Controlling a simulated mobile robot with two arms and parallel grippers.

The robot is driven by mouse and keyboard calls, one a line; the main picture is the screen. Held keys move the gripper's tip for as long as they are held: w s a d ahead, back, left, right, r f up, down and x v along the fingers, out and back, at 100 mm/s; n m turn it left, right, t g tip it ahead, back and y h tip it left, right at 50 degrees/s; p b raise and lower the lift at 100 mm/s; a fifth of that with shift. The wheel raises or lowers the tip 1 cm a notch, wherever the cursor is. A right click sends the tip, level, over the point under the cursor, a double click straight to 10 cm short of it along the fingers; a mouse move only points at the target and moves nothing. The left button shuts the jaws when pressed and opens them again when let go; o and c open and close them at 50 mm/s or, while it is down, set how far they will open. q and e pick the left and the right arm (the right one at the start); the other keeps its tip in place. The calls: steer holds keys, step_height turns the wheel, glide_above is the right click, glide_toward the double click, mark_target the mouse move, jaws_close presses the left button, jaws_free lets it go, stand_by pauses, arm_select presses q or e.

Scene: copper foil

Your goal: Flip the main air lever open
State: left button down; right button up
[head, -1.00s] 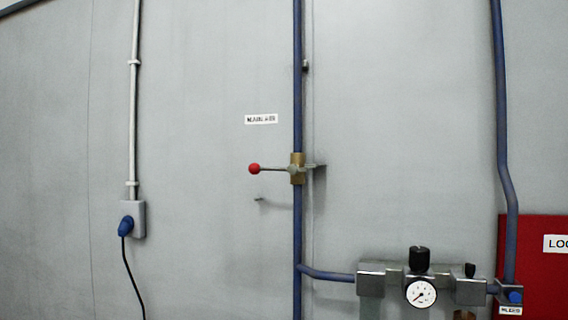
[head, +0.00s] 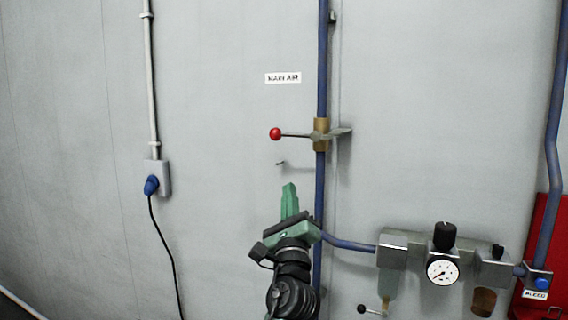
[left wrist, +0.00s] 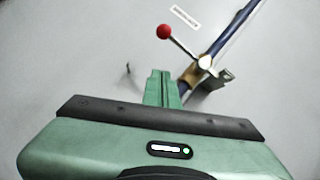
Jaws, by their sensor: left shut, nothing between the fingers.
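The main air lever (head: 296,135) is a thin rod with a red ball knob (head: 275,134). It sticks out to the left, about level, from a brass valve (head: 321,134) on a vertical blue pipe. The label "MAIN AIR" (head: 283,78) is above it. My left gripper (head: 289,190) is green, points up and is below the lever, apart from it in the picture. Its fingers are shut and empty. In the left wrist view the red knob (left wrist: 164,31) is just beyond the fingertips (left wrist: 161,75). My right gripper is not in view.
A regulator block with a gauge (head: 443,270) is at the lower right, with a small black-knobbed lever (head: 372,309) below it. A socket with a blue plug (head: 152,185) and black cable is at the left. A red panel (head: 545,240) is at the right edge. The wall left of the lever is mostly clear.

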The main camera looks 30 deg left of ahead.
mark_target(303, 136)
arm_select(q)
steer(key=s+a+r+p+x, duration=0.1)
steer(key=p+x, duration=0.4)
steer(key=x, duration=0.7)
steer(key=shift+s+a+r+p, duration=0.25)
steer(key=shift+r+p, duration=0.1)
steer(key=shift+r, duration=0.25)
steer(key=shift+w+d, duration=0.1)
